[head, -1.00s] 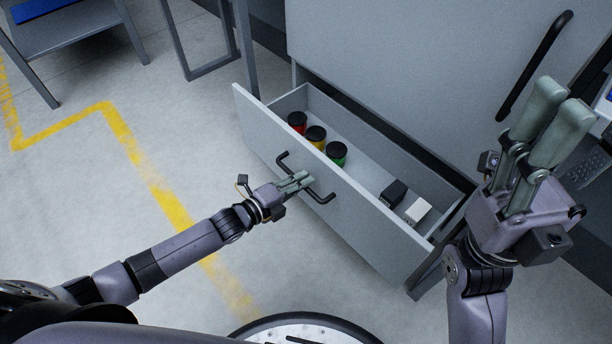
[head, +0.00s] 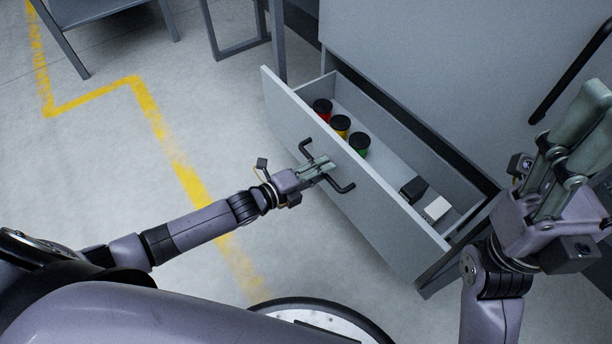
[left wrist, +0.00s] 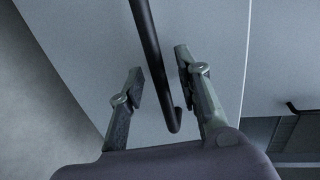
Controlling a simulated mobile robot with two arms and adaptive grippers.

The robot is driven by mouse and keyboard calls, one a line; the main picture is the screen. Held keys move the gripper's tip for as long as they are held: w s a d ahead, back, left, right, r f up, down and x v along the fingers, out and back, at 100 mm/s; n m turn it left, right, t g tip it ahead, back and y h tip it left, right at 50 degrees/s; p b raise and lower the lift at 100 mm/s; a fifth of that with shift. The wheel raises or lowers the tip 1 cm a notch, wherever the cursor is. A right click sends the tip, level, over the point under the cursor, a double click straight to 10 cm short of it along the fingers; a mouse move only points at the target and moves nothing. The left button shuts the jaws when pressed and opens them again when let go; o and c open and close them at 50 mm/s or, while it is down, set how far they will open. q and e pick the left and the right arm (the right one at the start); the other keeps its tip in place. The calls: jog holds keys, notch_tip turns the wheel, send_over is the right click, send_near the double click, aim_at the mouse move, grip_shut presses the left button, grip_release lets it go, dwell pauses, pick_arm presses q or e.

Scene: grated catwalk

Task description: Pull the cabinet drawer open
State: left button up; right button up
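The grey cabinet drawer (head: 375,205) stands pulled well out of the cabinet (head: 430,65). Its black bar handle (head: 344,187) is on the drawer front; the bar also shows in the left wrist view (left wrist: 152,55). My left gripper (head: 320,167) is at the handle's middle. In the left wrist view its two fingers (left wrist: 160,75) stand apart, with the bar between them and a gap on each side. My right gripper (head: 590,105) is raised at the right, away from the drawer, with nothing seen in it; its finger gap is hard to judge.
Inside the drawer are black-lidded red (head: 322,109), yellow (head: 340,126) and green (head: 359,145) jars, plus a black box (head: 413,189) and a white box (head: 436,209). A table (head: 105,10) stands at back left. The floor left of the drawer is clear, with a yellow line (head: 185,170).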

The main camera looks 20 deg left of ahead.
pick_arm(q)
jog(key=v, duration=1.1)
jog(key=shift+s+a, duration=0.1)
jog(key=shift+s, duration=0.05)
